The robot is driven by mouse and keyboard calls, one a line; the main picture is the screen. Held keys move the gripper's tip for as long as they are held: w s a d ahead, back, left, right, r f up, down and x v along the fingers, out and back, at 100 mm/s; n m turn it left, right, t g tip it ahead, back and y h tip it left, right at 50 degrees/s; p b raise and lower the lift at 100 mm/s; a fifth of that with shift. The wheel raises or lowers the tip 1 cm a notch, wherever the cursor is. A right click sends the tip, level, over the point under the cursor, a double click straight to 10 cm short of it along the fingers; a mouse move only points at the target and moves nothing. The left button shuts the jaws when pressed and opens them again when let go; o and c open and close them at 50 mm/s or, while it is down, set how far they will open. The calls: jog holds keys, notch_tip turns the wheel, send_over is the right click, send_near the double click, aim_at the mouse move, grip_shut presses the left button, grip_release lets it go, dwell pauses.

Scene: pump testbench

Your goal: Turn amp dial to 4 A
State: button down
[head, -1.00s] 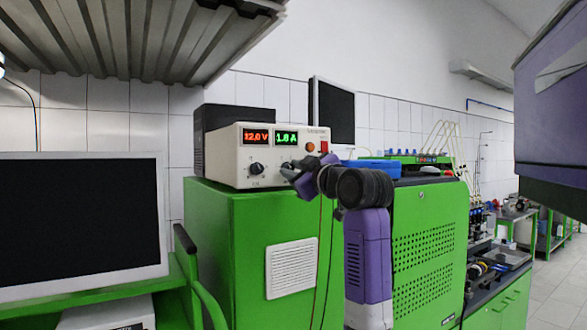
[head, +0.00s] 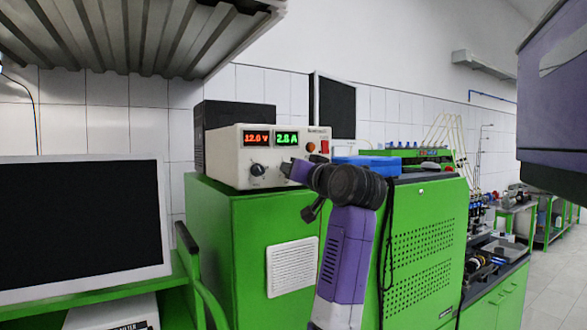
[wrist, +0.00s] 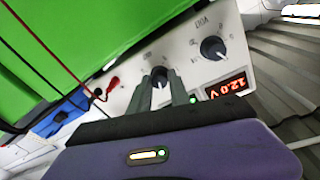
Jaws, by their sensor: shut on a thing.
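The white power supply (head: 228,172) stands on the green cabinet. Its red display (head: 256,138) reads about 12.0 V and its green display (head: 287,138) reads about 2.8 A. The volt dial (head: 258,170) is the left black knob and shows free in the wrist view (wrist: 212,48). The amp dial (wrist: 159,73) is between my gripper's fingertips (wrist: 160,84) in the wrist view. My gripper (head: 290,170) is shut on that dial at the panel front. In the head view my gripper hides most of the amp dial.
A red switch (head: 324,147) and an orange button (head: 311,147) sit right of the displays. Red and black leads (wrist: 55,50) hang by the panel. A blue box (head: 368,164) lies on the cabinet's right. A monitor (head: 80,225) stands at the left.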

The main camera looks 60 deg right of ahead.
jog(key=m, duration=0.6)
jog(key=m+y, duration=0.1)
jog(key=m, duration=0.4)
jog(key=shift+m+g, duration=0.4)
jog(key=shift+d, duration=0.1)
dwell(0.3)
jog(key=c, duration=1.2)
grip_release()
jog(key=shift+r, duration=0.1)
jog(key=b+v, duration=0.2)
jog(key=v, duration=0.5)
jog(key=shift+s+a+b, duration=0.3)
jog(key=shift+s, duration=0.05)
